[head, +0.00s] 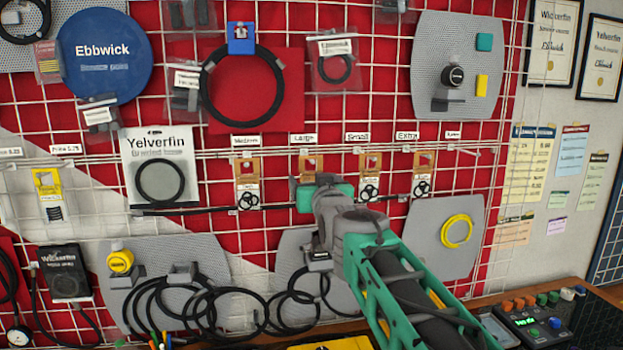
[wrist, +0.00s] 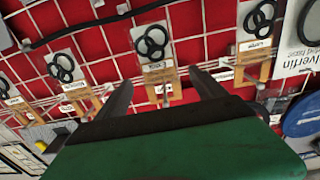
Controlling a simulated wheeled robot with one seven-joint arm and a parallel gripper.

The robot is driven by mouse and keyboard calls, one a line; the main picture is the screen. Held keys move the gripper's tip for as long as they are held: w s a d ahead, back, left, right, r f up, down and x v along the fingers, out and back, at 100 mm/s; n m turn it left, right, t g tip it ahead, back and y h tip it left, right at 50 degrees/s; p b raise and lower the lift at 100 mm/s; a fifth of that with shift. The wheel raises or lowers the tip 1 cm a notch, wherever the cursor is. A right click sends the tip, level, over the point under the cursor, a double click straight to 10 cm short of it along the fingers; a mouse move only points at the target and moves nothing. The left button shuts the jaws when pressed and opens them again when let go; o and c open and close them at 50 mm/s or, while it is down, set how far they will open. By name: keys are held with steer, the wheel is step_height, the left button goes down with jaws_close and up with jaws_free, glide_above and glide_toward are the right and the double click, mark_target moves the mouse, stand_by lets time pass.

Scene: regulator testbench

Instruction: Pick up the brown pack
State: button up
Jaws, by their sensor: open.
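Several brown packs with dark rings on white cards hang in a row on the wire grid, and cannot be told apart by colour. In the head view they are the far left pack (head: 247,182), the second (head: 308,163), the third (head: 370,175) and the far right (head: 422,180). My gripper (head: 318,187) is in front of the second pack and hides its lower part. In the wrist view my gripper (wrist: 160,88) is open and empty. The second pack (wrist: 157,72) shows upside down beyond and between its fingers, apparently apart from them.
A Yelverfin ring pack (head: 160,165) hangs left of the row. A dark bar (head: 205,210) runs below it. Grey panels with cables (head: 190,300) and a yellow coil (head: 456,231) hang lower. A control box (head: 540,322) stands on the bench at bottom right.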

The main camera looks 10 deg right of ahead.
steer(key=w, duration=0.2)
steer(key=shift+w, duration=0.35)
steer(key=shift+s, duration=0.1)
steer(key=shift+c, duration=0.4)
steer(key=c, duration=1.3)
steer(key=shift+r, duration=0.3)
steer(key=s+b, duration=0.2)
steer(key=s, duration=0.4)
steer(key=s+b, duration=0.3)
steer(key=s, duration=0.3)
steer(key=s+r+b, duration=0.1)
steer(key=s+b, duration=0.2)
steer(key=s, duration=0.3)
